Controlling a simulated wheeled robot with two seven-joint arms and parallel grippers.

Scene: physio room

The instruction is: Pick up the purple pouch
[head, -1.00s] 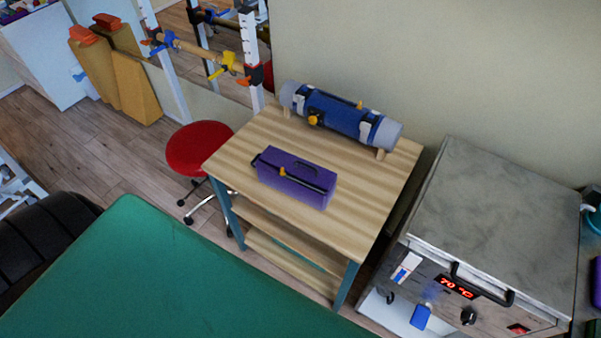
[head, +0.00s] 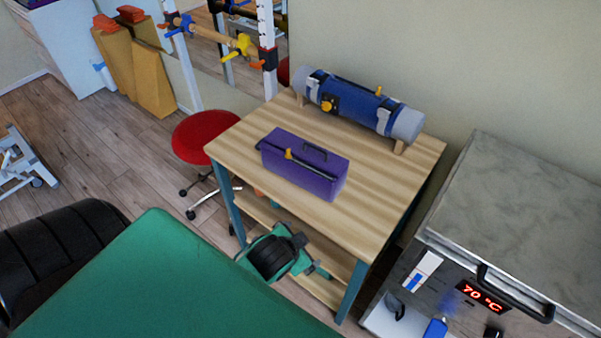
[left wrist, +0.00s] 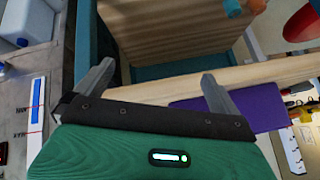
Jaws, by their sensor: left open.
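The purple pouch (head: 300,170) is a long boxy purple case with a dark top handle and a yellow clasp. It lies on the wooden table (head: 385,195). My left gripper (head: 316,270) is in front of the table, below its top and apart from the pouch; its fingers are hard to make out in the head view. The left wrist view shows its two grey fingers (left wrist: 156,75) spread with nothing between them. The purple pouch (left wrist: 245,112) shows there partly behind the right finger. My right gripper is not in view.
A blue roll with grey ends (head: 355,105) rests on wooden supports at the table's back. A steel heater unit reading 70 °C (head: 520,205) stands to the right. A red stool (head: 203,137) is at the left. The tabletop around the pouch is clear.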

